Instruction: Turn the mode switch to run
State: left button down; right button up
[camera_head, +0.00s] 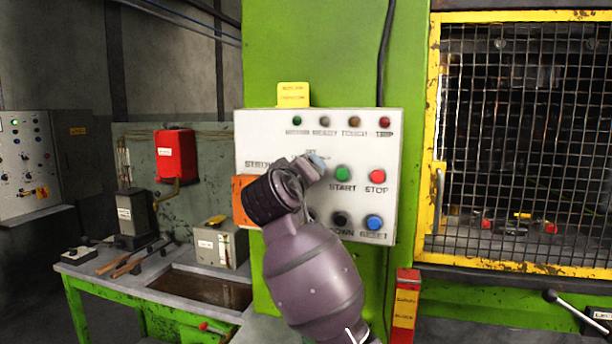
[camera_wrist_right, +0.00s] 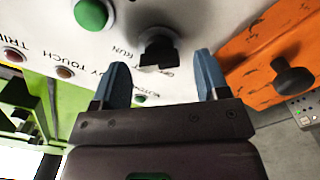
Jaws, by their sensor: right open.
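The knob lies just ahead of the gap between my right fingertips, nearer the left finger. I cannot tell which position it points to. My right gripper (camera_wrist_right: 165,75) is open with two blue fingers, and nothing shows gripped. In the head view my right gripper (camera_head: 316,163) is in front of the panel, left of the START button, and hides the switch. My left gripper is not in view.
Right of the switch are the green START button (camera_head: 342,174) and red STOP button (camera_head: 377,176); below are a black button (camera_head: 341,220) and blue RESET button (camera_head: 374,222). An orange plate (camera_wrist_right: 250,50) with a black knob (camera_wrist_right: 293,77) adjoins the panel. A yellow mesh guard (camera_head: 433,150) stands right.

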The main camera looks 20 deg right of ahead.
jog(key=v, duration=0.8)
jog(key=shift+s+a+b, duration=0.3)
jog(key=shift+b, duration=0.05)
